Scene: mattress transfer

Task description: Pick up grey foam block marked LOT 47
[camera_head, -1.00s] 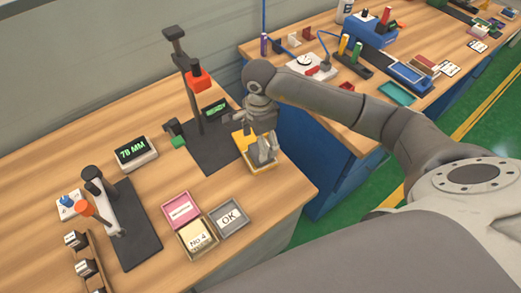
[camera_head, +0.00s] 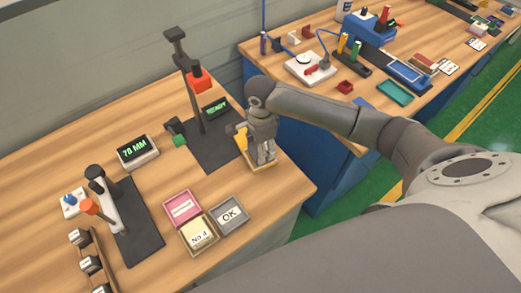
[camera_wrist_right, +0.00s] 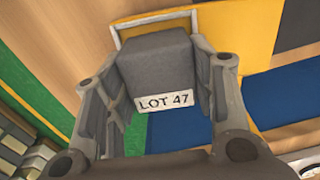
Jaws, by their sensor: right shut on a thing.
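My right gripper (camera_head: 263,155) points down over a shallow yellow tray (camera_head: 262,168) near the front edge of the bench. In the right wrist view the right gripper (camera_wrist_right: 163,105) is shut on the grey foam block (camera_wrist_right: 155,65), with a finger on each side of it. The block's white label reads LOT 47 and faces the camera. In the head view the block is hidden by the gripper. The yellow tray also shows behind the block in the wrist view (camera_wrist_right: 258,22). My left gripper is not in view.
Left of the gripper stands a test stand with a red head (camera_head: 201,80) on a dark mat (camera_head: 205,157). Pink (camera_head: 182,207), No 4 (camera_head: 199,235) and OK (camera_head: 229,215) trays sit at the front. A second bench (camera_head: 300,88) is behind.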

